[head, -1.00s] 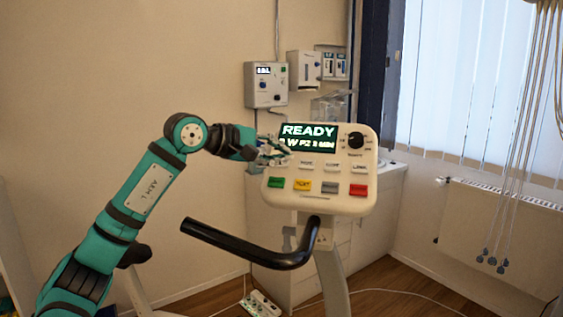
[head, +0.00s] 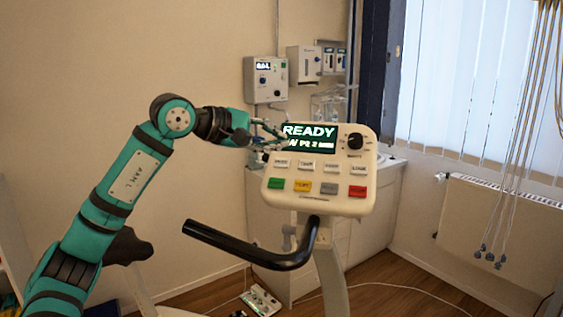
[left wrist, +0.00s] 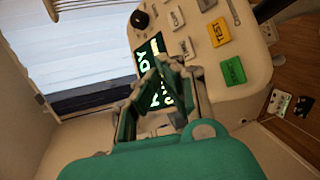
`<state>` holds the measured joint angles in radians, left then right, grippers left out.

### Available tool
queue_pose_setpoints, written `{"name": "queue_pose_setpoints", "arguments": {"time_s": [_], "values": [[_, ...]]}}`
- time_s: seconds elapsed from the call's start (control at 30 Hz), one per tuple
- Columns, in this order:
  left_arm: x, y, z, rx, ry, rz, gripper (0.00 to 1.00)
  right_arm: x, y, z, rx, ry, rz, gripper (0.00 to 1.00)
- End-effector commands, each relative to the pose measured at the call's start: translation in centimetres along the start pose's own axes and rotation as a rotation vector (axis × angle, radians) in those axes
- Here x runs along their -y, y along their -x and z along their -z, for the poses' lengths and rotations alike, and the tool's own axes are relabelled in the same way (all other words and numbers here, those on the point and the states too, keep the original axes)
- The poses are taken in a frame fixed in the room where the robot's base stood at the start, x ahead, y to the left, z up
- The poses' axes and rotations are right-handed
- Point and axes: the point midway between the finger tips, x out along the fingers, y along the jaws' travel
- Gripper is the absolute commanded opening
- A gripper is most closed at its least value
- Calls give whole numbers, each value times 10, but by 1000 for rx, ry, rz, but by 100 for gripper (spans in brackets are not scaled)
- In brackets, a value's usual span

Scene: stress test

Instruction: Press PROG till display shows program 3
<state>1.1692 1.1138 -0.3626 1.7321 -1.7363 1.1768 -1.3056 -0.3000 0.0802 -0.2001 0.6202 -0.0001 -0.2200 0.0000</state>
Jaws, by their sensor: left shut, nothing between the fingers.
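A white console (head: 320,204) carries a dark display (head: 322,147) with green-white text. It reads READY, with a partly covered second line that seems to include P2. Below it is a row of white buttons (head: 306,164); their labels are too small to read surely, so I cannot tell which is PROG. My left gripper (head: 280,138) is shut and empty, in front of the display's left edge and above the leftmost white button. In the left wrist view the closed fingers (left wrist: 160,72) overlap the display (left wrist: 143,58); contact cannot be told. My right gripper is not in view.
A lower row holds green, yellow, grey and red (head: 357,191) buttons. A black knob (head: 355,141) is right of the display. A black handlebar (head: 250,255) curves below the console. Wall boxes (head: 265,80) hang behind, and a radiator (head: 495,228) is at the right.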

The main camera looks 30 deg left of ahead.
Motion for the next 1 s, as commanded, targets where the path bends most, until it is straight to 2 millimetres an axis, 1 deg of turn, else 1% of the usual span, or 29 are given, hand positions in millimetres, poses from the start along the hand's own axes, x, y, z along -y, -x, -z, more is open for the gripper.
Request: {"name": "queue_pose_setpoints", "arguments": {"time_s": [0.03,0.1,0.7,1.0], "values": [[-5,4,-2,-1,-2,-2,0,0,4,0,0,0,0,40],[-8,8,-6,-1,-3,-2,0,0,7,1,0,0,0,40],[-32,42,-30,-1,-2,-2,0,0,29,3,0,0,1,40],[-34,46,-33,0,-1,-1,0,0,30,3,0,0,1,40]]}}
